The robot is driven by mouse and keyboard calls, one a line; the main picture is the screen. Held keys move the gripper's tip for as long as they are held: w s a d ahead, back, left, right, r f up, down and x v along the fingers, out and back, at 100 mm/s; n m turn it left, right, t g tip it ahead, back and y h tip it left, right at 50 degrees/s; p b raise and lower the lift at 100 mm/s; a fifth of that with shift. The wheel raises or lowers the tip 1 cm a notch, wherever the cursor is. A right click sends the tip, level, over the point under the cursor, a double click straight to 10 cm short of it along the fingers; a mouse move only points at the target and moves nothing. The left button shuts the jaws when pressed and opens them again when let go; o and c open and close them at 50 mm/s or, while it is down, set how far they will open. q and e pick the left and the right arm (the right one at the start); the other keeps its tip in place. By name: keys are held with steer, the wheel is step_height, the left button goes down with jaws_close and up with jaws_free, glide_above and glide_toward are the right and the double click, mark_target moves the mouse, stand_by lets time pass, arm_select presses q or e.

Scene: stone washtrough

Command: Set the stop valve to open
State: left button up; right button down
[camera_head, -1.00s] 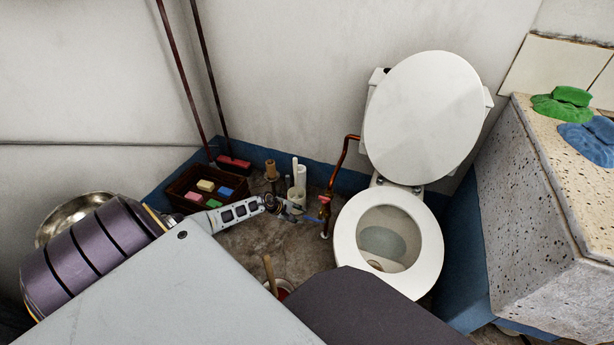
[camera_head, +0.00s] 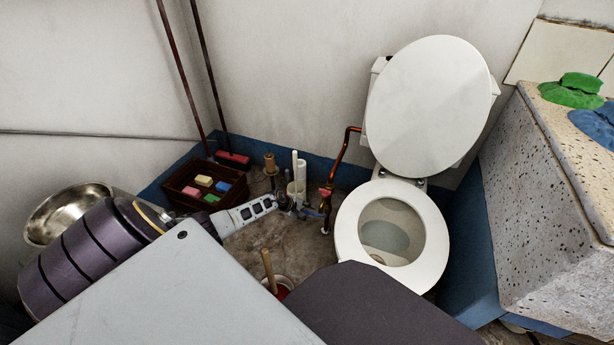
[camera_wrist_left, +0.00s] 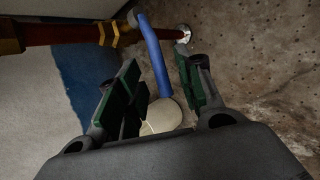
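The stop valve (camera_head: 325,194) sits on a copper pipe beside the toilet in the head view. Its blue lever (camera_wrist_left: 153,55) runs roughly crosswise to the pipe (camera_wrist_left: 70,32) in the left wrist view; it also shows small in the head view (camera_head: 313,213). My left gripper (camera_wrist_left: 160,85) is open, with its green-padded fingers on either side of the lever's free end. A gap shows on the right of the lever; contact on the left is hard to tell. In the head view the left gripper (camera_head: 298,208) is small, just left of the valve. My right gripper is not in view.
The toilet (camera_head: 345,245) stands right of the valve. Left are a brown crate (camera_head: 180,200) with sponges, a white brush holder (camera_head: 301,172) and a metal basin (camera_head: 42,228). A wooden-handled plunger (camera_head: 268,268) stands in front. The speckled stone trough (camera_head: 540,200) is at right.

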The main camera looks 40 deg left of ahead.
arm_select(q)
steer(key=shift+w+d+f, duration=0.1)
steer(key=shift+w+f, duration=0.15)
steer(key=shift+f, duration=0.05)
jaws_close()
stand_by(0.3)
